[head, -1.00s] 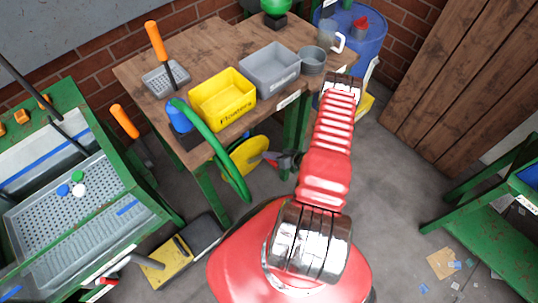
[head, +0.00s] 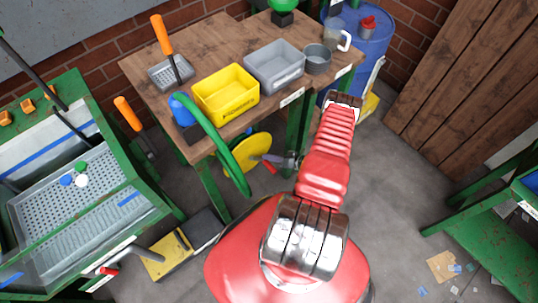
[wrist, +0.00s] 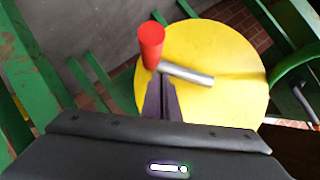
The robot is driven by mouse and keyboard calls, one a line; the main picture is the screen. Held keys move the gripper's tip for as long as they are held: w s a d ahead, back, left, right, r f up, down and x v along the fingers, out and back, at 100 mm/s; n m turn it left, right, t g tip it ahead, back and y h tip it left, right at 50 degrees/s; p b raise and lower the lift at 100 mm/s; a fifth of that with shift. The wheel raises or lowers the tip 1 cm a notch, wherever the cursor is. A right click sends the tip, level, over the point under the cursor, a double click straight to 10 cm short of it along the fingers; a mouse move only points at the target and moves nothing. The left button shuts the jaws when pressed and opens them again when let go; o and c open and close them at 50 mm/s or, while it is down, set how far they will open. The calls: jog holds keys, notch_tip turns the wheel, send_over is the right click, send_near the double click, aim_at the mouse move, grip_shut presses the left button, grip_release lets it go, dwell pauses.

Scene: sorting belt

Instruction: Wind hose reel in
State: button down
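The hose reel (head: 258,146) is a yellow disc beneath the workbench's front edge in the head view. It fills the middle of the wrist view (wrist: 225,60). Its crank has a silver arm (wrist: 190,75) and a red handle (wrist: 151,42). The green hose (head: 212,135) curves down in front of the bench. My gripper (head: 277,160) is at the reel's right side. In the wrist view its dark fingers (wrist: 163,85) point at the handle's lower end, close together. Whether they touch or hold the handle is unclear.
The wooden workbench (head: 215,45) carries a yellow bin (head: 226,112), a grey bin (head: 274,85) and a grey cup (head: 317,62). Its green legs stand close around my gripper. A green sorting table (head: 160,205) is at left.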

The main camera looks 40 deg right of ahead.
aim_at(266, 163)
jog(key=shift+a+f, duration=1.2)
jog(key=shift+f, duration=0.3)
jog(key=shift+w+a+f, duration=0.1)
jog(key=shift+a+f, duration=0.3)
jog(key=shift+a, duration=0.4)
jog(key=shift+a+f, duration=0.4)
jog(key=shift+a, duration=0.4)
jog(key=shift+f, duration=0.1)
jog(key=shift+d, duration=0.6)
jog(key=d, duration=0.1)
jog(key=s+d, duration=0.1)
jog(key=d, duration=0.1)
jog(key=shift+s+d+f, duration=0.1)
jog(key=shift+s+f, duration=0.15)
jog(key=shift+s, duration=0.1)
jog(key=s+d, duration=0.4)
jog(key=s, duration=0.3)
jog(key=shift+s+d+f, duration=0.3)
jog(key=shift+s, duration=0.1)
jog(key=shift+w, duration=0.15)
